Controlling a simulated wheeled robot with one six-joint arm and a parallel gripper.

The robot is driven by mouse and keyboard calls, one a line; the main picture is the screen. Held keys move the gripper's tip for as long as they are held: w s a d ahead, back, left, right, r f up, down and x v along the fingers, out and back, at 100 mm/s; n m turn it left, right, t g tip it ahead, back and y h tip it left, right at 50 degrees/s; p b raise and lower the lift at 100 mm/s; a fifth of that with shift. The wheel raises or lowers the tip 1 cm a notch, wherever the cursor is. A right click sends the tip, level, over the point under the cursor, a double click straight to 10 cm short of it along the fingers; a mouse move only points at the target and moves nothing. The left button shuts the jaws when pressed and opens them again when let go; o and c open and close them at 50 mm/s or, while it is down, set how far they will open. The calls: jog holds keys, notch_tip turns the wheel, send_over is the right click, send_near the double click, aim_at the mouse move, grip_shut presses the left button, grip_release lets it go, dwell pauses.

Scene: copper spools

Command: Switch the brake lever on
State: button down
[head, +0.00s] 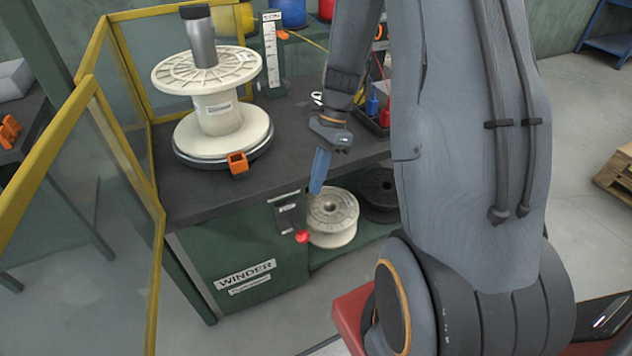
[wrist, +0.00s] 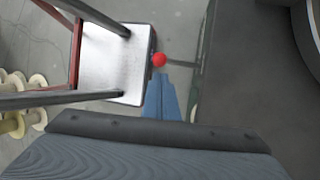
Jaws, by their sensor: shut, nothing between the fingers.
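The brake lever shows in the head view as a red ball knob (head: 302,236) at the lower end of a dark mounting plate (head: 288,213) on the green winder cabinet's front. The knob points down and outward. In the wrist view the red knob (wrist: 159,59) sits just beyond my fingertips. My gripper (head: 317,188) has its blue fingers shut and empty, pointing down. It is above and slightly right of the knob in the head view, apart from it. The fingers also show in the wrist view (wrist: 160,85), where any gap to the knob is hard to judge.
The winder bench top (head: 180,185) carries a large cream spool (head: 217,112) on a turntable, with an orange block (head: 237,162) at its edge. Another cream spool (head: 333,217) and a dark one (head: 379,190) are on the lower shelf. A yellow-framed guard (head: 100,105) stands left.

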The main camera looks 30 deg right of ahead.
aim_at(304, 230)
jog(key=x, duration=1.1)
jog(key=shift+f, duration=0.1)
